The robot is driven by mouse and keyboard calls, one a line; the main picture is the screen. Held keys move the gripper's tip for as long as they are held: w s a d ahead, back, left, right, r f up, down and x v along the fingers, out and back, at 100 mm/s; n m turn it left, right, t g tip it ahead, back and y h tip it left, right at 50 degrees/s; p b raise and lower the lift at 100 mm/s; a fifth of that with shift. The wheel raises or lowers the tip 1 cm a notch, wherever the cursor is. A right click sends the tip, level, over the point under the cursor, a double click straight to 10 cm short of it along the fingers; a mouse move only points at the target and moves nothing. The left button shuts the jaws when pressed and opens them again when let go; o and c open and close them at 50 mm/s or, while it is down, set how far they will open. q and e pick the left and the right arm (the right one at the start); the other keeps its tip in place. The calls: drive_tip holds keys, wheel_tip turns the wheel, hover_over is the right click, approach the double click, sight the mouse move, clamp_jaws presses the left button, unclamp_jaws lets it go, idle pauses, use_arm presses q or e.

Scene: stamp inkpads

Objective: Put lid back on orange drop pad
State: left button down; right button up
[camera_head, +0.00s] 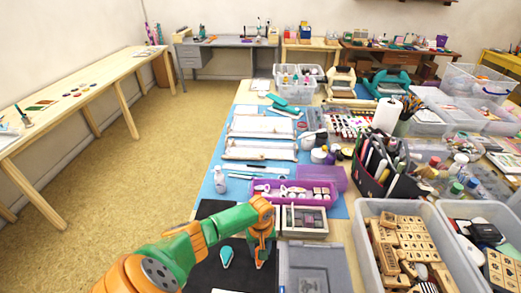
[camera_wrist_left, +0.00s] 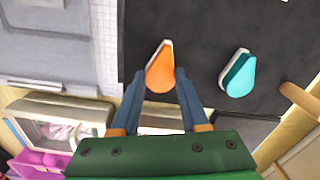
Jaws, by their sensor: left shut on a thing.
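My left gripper (camera_head: 261,243) points down at the black mat (camera_head: 208,284). In the left wrist view its fingers (camera_wrist_left: 159,74) are on either side of an orange drop-shaped piece (camera_wrist_left: 160,66) with a pale edge, and it is shut on that piece. I cannot tell whether this is the lid alone or the pad with its lid. A teal drop pad (camera_wrist_left: 238,74) with a pale edge lies on the mat, apart from the gripper; it also shows in the head view (camera_head: 227,256). My right gripper is in neither view.
A grey flat case (camera_head: 315,268) lies right of the mat. A small framed box (camera_head: 304,222) and a purple tray (camera_head: 294,199) stand behind. A clear bin of wooden stamps (camera_head: 400,240) stands farther right. The mat around the teal pad is bare.

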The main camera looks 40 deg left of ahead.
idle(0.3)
use_arm(q)
unclamp_jaws()
idle(0.3)
wheel_tip(320, 180, up, 5)
drive_tip(key=p, duration=0.5)
drive_tip(key=shift+r+p, duration=0.15)
drive_tip(key=shift+p, duration=0.2)
drive_tip(key=shift+r, duration=0.9)
clamp_jaws()
drive_tip(key=shift+f, duration=0.15)
idle(0.4)
drive_tip(key=shift+f+b, duration=2.1)
drive_tip(key=shift+f, duration=0.75)
